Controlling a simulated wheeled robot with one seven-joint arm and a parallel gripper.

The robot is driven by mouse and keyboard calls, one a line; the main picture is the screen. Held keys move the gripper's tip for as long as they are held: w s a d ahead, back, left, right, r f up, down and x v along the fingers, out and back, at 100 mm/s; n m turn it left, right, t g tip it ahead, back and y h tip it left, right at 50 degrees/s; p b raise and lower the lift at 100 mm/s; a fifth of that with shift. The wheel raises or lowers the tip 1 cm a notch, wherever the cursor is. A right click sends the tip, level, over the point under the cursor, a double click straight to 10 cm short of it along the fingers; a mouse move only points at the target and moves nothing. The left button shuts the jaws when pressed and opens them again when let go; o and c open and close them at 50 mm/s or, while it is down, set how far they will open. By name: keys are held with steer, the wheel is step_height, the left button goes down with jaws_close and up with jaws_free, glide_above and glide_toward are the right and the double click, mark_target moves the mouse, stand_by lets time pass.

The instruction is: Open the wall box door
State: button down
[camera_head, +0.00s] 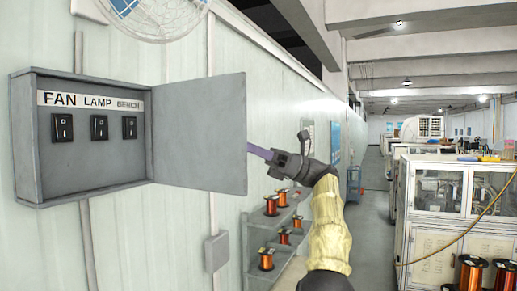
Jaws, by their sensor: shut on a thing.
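The grey wall box (80,165) hangs on the wall at the left. It holds three black switches under a FAN, LAMP label; the third label word is hard to read. Its grey door (200,135) stands swung wide open to the right, hinged at the box's right side. My gripper (255,151) is at the door's free right edge, coming from the right, with a purple finger touching that edge. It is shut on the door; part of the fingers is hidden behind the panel.
A small grey wall box (216,250) is below the door. White machine cabinets (440,205) stand at the right, beyond an open aisle (372,215).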

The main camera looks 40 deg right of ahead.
steer(key=shift+w+f, duration=0.35)
steer(key=shift+f, duration=0.15)
steer(key=c, duration=1.6)
jaws_free()
steer(key=shift+c, duration=0.2)
steer(key=o, duration=0.4)
steer(key=shift+w+a, duration=0.15)
steer(key=shift+w, duration=0.15)
steer(key=shift+o, duration=0.7)
steer(key=shift+w+f, duration=0.1)
steer(key=shift+w, duration=0.2)
steer(key=shift+s+r, duration=0.15)
steer(key=shift+r, duration=0.05)
steer(key=shift+r, duration=0.15)
